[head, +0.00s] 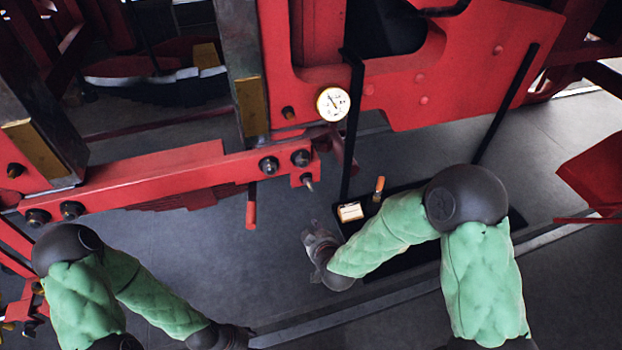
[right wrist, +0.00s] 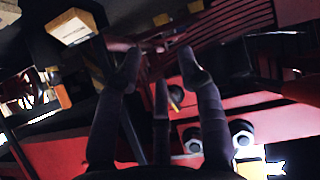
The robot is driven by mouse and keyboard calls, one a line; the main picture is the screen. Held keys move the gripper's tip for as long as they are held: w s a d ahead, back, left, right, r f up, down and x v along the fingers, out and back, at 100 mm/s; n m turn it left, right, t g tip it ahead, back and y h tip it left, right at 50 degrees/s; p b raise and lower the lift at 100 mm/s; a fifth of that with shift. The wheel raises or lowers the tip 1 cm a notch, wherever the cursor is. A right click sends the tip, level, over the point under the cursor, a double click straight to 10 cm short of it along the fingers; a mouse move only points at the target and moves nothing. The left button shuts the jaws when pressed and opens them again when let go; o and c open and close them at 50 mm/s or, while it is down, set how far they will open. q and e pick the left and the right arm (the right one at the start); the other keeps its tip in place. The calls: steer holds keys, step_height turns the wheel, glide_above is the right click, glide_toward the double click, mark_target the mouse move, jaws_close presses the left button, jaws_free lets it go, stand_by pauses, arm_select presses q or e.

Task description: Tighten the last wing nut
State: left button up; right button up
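I cannot make out a wing nut with certainty in either view. In the head view a small bolt end (head: 307,182) sticks down from a red bracket at the right end of the red bar (head: 170,174). My right gripper (head: 308,230) is below and apart from that bolt end, over the grey floor. In the right wrist view its dark fingers (right wrist: 160,65) are spread, and nothing shows held between them. My left gripper (head: 240,336) is low at the bottom edge of the head view, dark and small, so its fingers cannot be read.
A round white gauge (head: 333,103) sits on the red frame. A red handle (head: 251,207) hangs below the bar. A small pale box (head: 350,212) and an orange-handled tool (head: 379,184) are at the black stand (head: 412,262). Dark nuts (head: 268,165) line the bar.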

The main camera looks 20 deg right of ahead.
mark_target(311, 188)
step_height(311, 188, up, 10)
steer(key=w+d+t+h+p, duration=0.1)
steer(key=w+t+p, duration=0.1)
steer(key=t, duration=0.1)
steer(key=shift+n, duration=0.4)
steer(key=x, duration=1)
steer(key=shift+w+d+f, duration=0.1)
steer(key=shift+d+f, duration=0.25)
steer(key=shift+f, duration=0.1)
jaws_close()
